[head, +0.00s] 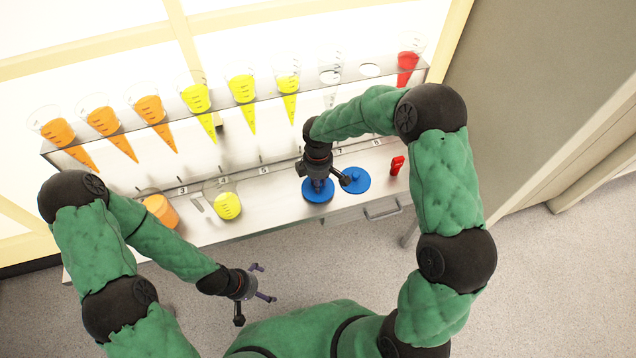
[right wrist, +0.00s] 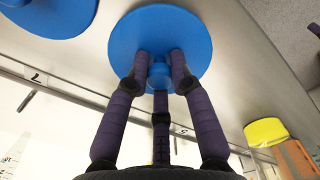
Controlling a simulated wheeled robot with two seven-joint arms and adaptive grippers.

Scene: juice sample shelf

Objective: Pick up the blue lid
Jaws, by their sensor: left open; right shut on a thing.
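A round blue lid (head: 316,195) with a central knob lies at the front of the shelf's lower ledge. My right gripper (head: 320,184) is over it, and in the right wrist view the fingers (right wrist: 160,68) are closed around the knob of this blue lid (right wrist: 200,38). The lid appears flat, and I cannot tell whether it is lifted off the ledge. A second blue lid (head: 356,180) lies just to its right and also shows in the right wrist view (right wrist: 45,12). My left gripper (head: 264,283) is open and empty, in front of the shelf above the floor.
The metal shelf (head: 270,205) holds a row of cones with orange, yellow and red contents along its back rack. An orange container (head: 161,209) and a yellow one (head: 227,206) stand on the ledge at left. A small red object (head: 397,165) is at right. Open floor lies in front.

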